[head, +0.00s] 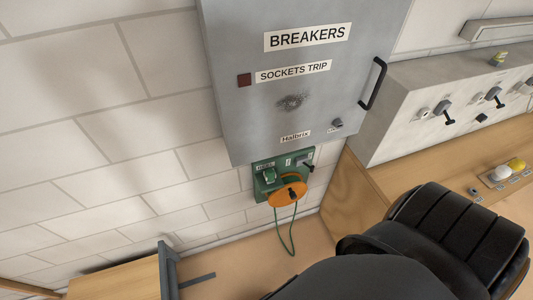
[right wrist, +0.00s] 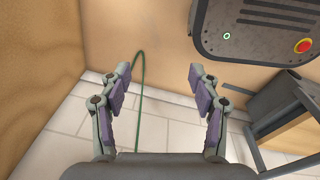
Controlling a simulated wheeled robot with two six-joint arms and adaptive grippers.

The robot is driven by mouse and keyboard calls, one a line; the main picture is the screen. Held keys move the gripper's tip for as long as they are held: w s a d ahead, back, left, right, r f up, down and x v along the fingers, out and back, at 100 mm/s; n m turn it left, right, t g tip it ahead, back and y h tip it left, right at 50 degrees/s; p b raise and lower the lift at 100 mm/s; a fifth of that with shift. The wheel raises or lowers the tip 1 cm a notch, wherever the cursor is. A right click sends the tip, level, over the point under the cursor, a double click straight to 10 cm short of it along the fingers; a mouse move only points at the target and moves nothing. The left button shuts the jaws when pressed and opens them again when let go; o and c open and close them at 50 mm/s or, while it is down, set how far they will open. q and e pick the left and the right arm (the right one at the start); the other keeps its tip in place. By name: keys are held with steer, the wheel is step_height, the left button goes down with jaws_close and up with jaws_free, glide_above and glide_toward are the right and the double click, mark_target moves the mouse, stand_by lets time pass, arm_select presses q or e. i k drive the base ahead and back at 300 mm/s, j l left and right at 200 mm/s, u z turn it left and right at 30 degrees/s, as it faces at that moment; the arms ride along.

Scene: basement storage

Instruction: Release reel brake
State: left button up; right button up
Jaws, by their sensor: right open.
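The orange reel (head: 289,195) is mounted low on the wall under the grey breaker cabinet, with a dark knob near its middle. A green panel (head: 297,160) sits just behind and above it, with a small dark lever (head: 309,167) at its right edge. I cannot tell which part is the brake. A green cable (head: 277,230) hangs from the reel in a loop to the floor. My right gripper (right wrist: 160,75) is open and empty in the right wrist view. A green cable (right wrist: 138,85) shows beyond its fingers, nearer the left one. My left gripper is out of view.
The grey cabinet (head: 290,60) labelled BREAKERS overhangs the reel. At right, a grey box with levers (head: 440,90) stands above a wooden bench (head: 390,180). A wooden surface (head: 120,280) is at lower left. My black body parts cover the lower right. Floor below the reel is clear.

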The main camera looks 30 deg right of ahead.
mark_target(312, 168)
steer(key=z, duration=1.6)
